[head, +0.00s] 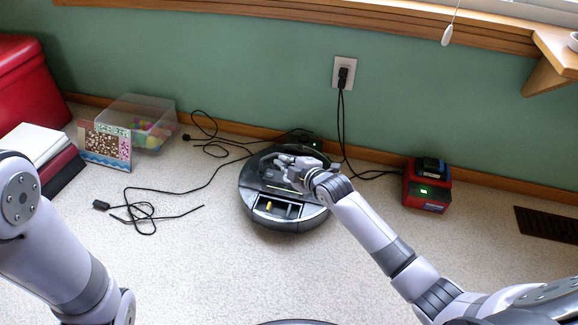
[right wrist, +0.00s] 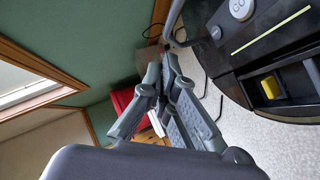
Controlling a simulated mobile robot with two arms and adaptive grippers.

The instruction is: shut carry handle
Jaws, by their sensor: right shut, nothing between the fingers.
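A round dark robot vacuum (head: 288,222) sits on the carpet by the wall. Its front compartment is open, with a yellow part inside; in the right wrist view the vacuum (right wrist: 228,62) fills the upper right. A thin grey curved bar (right wrist: 173,18) at its edge may be the carry handle, but I cannot tell its angle. My right gripper (head: 279,163) is over the back half of the vacuum, shut and empty; its fingers also show in the right wrist view (right wrist: 160,62). Whether they touch the handle is unclear. My left arm is at the left; its gripper is out of view.
Black cables (head: 148,216) lie loose on the carpet left of the vacuum. A clear bin of balls (head: 150,108) and a picture board (head: 105,145) stand at the left. A red charger (head: 426,190) is at the right. A wall outlet (head: 344,72) holds a plug.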

